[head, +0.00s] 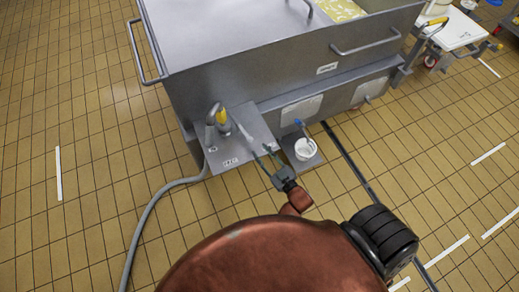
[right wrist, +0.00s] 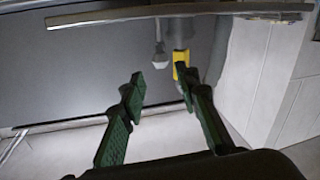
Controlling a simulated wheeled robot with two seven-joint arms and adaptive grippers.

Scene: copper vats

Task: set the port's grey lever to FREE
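The port (head: 221,116), grey with a yellow part, stands on a steel shelf at the vat's lower left corner. A pale grey lever (head: 243,132) reaches from it toward the right front. In the right wrist view the yellow part (right wrist: 181,64) and what looks like the lever's rounded end (right wrist: 160,55) show beyond the fingertips. My right gripper (head: 265,153) is open, its green-padded fingers apart with nothing between them (right wrist: 160,86). It is in front of the lever, apart from it. Two small labels are on the shelf; the larger (head: 231,162) seems to read FREE. My left gripper is not in view.
The steel vat (head: 250,75) fills the back, with bar handles on its sides. A white cup (head: 305,148) with a blue-topped tool stands right of the shelf. A grey hose (head: 150,210) runs down from the shelf's left. A white cart (head: 455,32) stands far right. Open tiled floor lies left.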

